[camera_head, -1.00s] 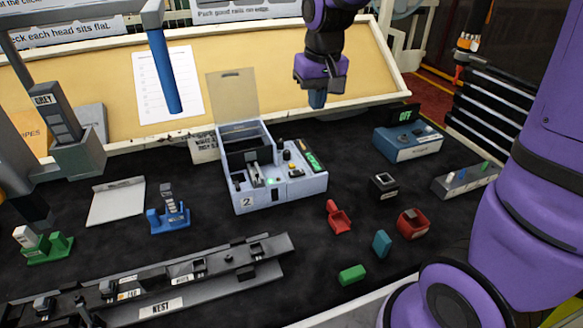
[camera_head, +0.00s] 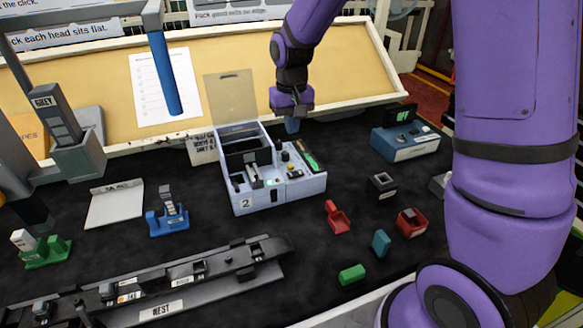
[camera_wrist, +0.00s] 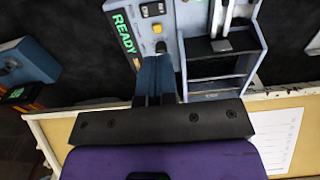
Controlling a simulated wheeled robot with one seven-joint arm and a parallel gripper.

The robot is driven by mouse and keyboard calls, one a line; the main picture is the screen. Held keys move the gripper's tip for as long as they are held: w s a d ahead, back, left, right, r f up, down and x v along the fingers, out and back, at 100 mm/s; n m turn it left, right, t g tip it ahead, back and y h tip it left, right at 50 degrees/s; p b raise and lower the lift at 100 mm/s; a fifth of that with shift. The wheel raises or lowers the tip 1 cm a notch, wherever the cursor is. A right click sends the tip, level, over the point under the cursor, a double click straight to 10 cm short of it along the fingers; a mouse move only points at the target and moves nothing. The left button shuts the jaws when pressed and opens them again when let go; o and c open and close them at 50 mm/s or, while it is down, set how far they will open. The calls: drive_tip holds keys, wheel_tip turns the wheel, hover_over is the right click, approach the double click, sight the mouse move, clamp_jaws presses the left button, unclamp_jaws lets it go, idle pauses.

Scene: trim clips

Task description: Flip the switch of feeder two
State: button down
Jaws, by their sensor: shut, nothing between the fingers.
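Feeder two (camera_head: 284,192) is a pale blue-grey box marked "2", with an open bay on its left and a control strip on its right. In the wrist view the feeder (camera_wrist: 247,87) shows a lit green READY display (camera_wrist: 124,31), a yellow button (camera_wrist: 157,28) and a small dark knob (camera_wrist: 160,46). I cannot tell for sure which control is the switch. My gripper (camera_head: 292,126) is shut and empty above the feeder's back right part. In the wrist view my gripper's blue fingertips (camera_wrist: 154,60) appear just beside the dark knob; contact is not clear.
A raised clear lid (camera_head: 232,97) stands at the feeder's back. A blue OFF unit (camera_head: 405,143) is at the right. A black block (camera_head: 380,185) and a red scoop (camera_head: 338,218) lie right of the feeder. A yellow board (camera_head: 330,88) rises behind.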

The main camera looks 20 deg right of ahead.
sight(296, 174)
wheel_tip(296, 174, down, 14)
idle(0.6)
drive_tip(key=shift+f, duration=0.15)
idle(0.4)
drive_tip(key=shift+d, duration=0.1)
drive_tip(key=shift+d+r, duration=0.35)
drive_tip(key=shift+d, duration=0.3)
wheel_tip(296, 174, up, 14)
idle(0.6)
